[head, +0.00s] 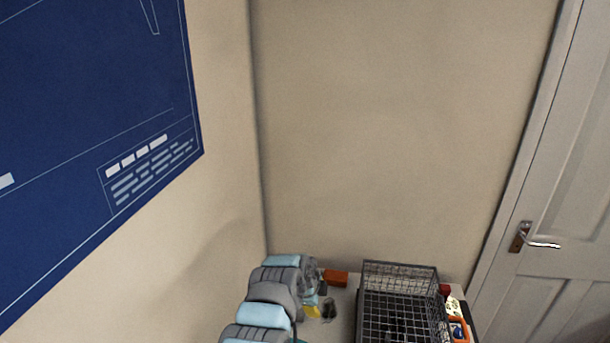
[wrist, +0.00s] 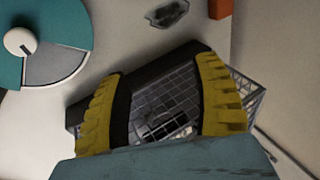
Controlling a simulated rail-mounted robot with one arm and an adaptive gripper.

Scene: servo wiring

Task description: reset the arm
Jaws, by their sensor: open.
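My gripper (wrist: 165,105) shows in the wrist view with two yellow ribbed fingers spread apart. It is open, and nothing is between the fingers. A dark wire basket (wrist: 255,97) lies beyond the fingers and is partly hidden by them. In the head view my grey and light blue arm reaches along the left side of a table, and the gripper shows only as a small yellow patch (head: 312,311) beside the wire basket (head: 400,270).
A teal and grey disc (wrist: 60,25) and a dark small object (wrist: 167,14) lie near the gripper. An orange-red block (head: 336,278) is at the table's back. Small items, one orange (head: 458,330), stand right of the basket. Walls and a door (head: 570,200) bound the space.

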